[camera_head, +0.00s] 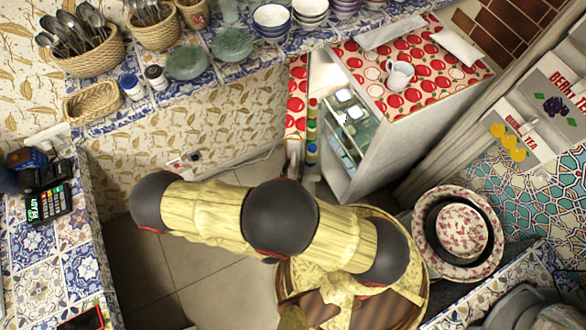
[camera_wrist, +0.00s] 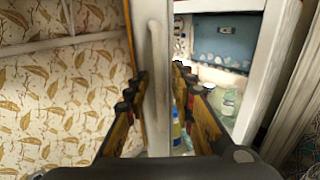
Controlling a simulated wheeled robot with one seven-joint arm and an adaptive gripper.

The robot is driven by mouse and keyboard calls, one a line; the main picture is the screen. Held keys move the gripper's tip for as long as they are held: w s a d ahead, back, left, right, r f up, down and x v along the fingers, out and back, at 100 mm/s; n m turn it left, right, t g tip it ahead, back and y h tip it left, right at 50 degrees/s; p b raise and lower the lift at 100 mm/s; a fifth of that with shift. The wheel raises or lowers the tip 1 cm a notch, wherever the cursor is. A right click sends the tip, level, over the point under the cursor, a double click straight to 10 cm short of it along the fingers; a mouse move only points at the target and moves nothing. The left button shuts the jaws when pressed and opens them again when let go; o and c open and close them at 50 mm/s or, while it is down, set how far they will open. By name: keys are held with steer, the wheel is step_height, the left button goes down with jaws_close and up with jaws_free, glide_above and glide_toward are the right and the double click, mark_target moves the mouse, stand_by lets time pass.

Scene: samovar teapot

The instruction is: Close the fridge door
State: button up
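The fridge (camera_head: 375,150) has a red fruit-patterned top and stands open at the upper right in the head view. Its door (camera_head: 297,97) stands swung out to the left, with bottles on its inner side. In the wrist view the pale door edge (camera_wrist: 153,125) runs upright through the middle, with a handle on its face. My gripper (camera_wrist: 158,78) is open, one finger on each side of the door edge. I cannot tell whether the fingers touch it. The lit interior (camera_wrist: 225,45) shows right of the door.
A white mug (camera_head: 399,75) stands on the fridge top. A tiled shelf with bowls and a cutlery basket (camera_head: 82,50) runs along the back. A patterned round dish (camera_head: 460,232) is to the right. Tiled floor (camera_head: 150,265) is clear at the lower left.

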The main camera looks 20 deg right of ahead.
steer(key=shift+a, duration=0.1)
steer(key=v, duration=0.7)
steer(key=shift+s, duration=0.2)
stand_by(0.3)
